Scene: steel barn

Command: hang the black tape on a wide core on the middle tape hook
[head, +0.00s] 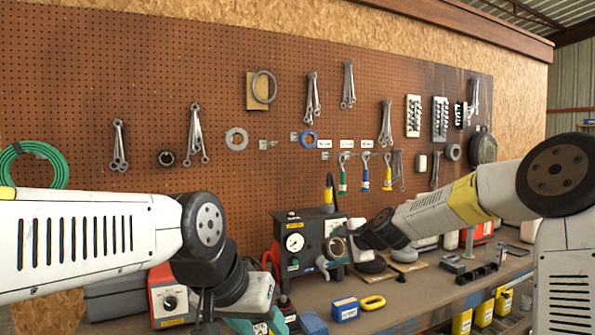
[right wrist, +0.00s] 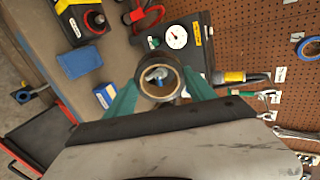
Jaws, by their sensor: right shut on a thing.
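The black tape on a wide tan core (head: 328,245) is held by my right gripper (head: 337,254), in front of the gauge box. In the right wrist view the tape (right wrist: 160,100) sits between the two teal fingers, its round opening facing the camera. On the pegboard, a small empty hook with a label (head: 267,145) shows between a grey ring (head: 237,139) and a blue tape (head: 308,139); I take it as the middle tape hook. The held tape is below and right of it. My left gripper (head: 258,322) is low over the bench front, partly cut off; its jaw gap is unclear.
A black box with a gauge (head: 297,243) stands on the bench behind the tape. A blue box (head: 345,309) and a yellow-handled thing (head: 373,302) lie in front. The board around the empty hook is clear.

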